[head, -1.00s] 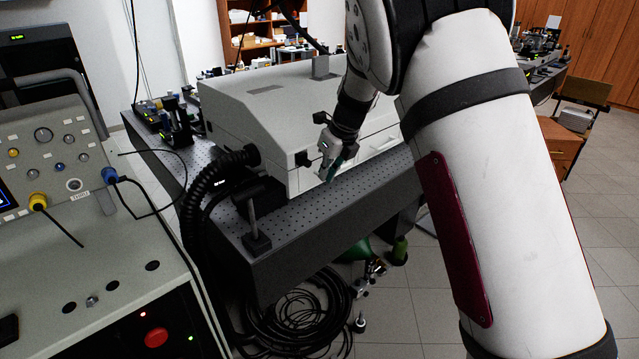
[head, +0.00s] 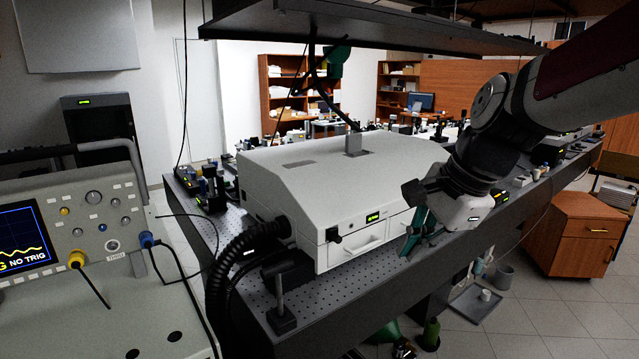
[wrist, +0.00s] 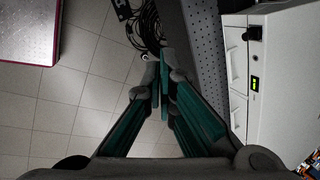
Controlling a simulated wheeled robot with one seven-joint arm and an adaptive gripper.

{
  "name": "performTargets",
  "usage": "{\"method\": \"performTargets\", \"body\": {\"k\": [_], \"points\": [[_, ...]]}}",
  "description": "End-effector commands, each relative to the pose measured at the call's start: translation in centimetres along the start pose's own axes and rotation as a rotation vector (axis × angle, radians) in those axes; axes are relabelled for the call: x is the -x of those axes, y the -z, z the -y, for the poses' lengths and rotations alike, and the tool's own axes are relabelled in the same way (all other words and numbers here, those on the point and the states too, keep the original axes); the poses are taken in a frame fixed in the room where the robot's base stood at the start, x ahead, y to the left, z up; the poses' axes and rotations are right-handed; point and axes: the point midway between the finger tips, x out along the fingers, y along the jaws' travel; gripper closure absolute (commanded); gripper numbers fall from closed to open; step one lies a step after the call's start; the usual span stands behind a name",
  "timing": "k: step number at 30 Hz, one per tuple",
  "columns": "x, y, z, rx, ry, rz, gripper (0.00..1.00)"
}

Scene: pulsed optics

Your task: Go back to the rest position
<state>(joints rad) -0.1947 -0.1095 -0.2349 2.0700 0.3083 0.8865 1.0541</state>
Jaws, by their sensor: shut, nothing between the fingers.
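My gripper (head: 412,243) hangs in front of the right part of the white laser housing in the head view, with its teal fingers pointing down. In the wrist view the gripper (wrist: 161,88) is shut, its fingertips together and nothing between them. Below it in that view are floor tiles and the table's edge. My arm comes in from the upper right in the head view.
The white housing (head: 345,185) stands on the dark perforated optical table (head: 345,285). An oscilloscope (head: 70,235) is at the left. A dark shelf (head: 370,28) hangs overhead. A wooden cabinet (head: 570,235) stands at the right. Cables (wrist: 146,22) lie on the floor.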

Motion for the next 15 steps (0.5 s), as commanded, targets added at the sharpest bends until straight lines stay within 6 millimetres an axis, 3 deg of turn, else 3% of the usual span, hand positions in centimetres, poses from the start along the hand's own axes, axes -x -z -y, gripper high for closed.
{"method": "performTargets", "body": {"k": [1, 6, 12, 15], "points": [[1.3, -0.5, -1.8, 0.107, 0.007, -0.011, 1.0], [4.0, -1.7, -8.0, 0.516, -0.007, -0.073, 1.0], [5.4, -2.5, -14.9, 0.966, -0.071, -0.166, 1.0], [5.5, -2.6, -17.4, 1.13, -0.113, -0.205, 1.0]]}}
